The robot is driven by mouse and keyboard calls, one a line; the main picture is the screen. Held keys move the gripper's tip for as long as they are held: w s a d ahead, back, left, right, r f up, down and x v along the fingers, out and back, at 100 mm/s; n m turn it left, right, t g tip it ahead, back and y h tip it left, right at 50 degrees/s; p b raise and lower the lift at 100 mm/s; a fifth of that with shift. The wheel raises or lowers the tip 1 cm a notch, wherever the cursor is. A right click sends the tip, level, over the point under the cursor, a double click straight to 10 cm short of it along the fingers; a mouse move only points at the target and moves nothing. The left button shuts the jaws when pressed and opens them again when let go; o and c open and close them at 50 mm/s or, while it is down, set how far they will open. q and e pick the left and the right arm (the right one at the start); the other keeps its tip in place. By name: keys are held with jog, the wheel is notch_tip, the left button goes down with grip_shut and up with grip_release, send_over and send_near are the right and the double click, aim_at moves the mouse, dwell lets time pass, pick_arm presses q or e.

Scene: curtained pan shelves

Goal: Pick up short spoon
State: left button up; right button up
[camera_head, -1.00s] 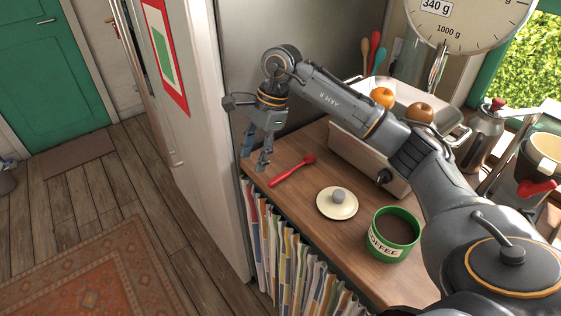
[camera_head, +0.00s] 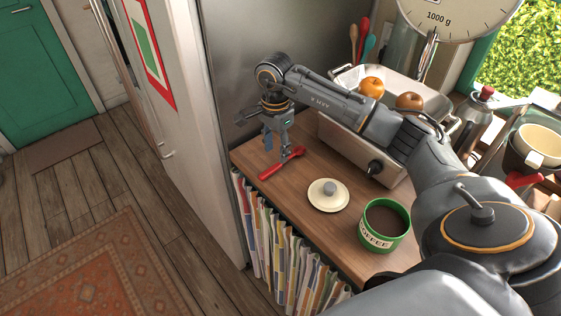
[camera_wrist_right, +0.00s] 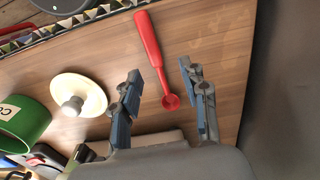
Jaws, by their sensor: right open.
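The short red spoon (camera_head: 281,164) lies on the wooden counter near its far left corner. In the right wrist view the spoon (camera_wrist_right: 152,50) has its small bowl between my fingertips and its handle reaching away toward the counter edge. My right gripper (camera_head: 277,155) points down over the spoon, open; in the wrist view the two blue-padded fingers (camera_wrist_right: 160,90) stand apart on either side of it, with nothing held. In the head view a finger partly covers the spoon near its bowl end. My left gripper is not in view.
The fridge (camera_head: 185,110) borders the left side.

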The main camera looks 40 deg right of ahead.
aim_at(277, 165)
jog(key=f+p, duration=0.1)
jog(key=f, duration=0.2)
jog(key=shift+s+a+f+p, duration=0.15)
jog(key=shift+s+a+p, duration=0.05)
jog(key=shift+s+p, duration=0.2)
jog(key=shift+w+d+f, duration=0.1)
jog(key=shift+f, duration=0.45)
grip_shut()
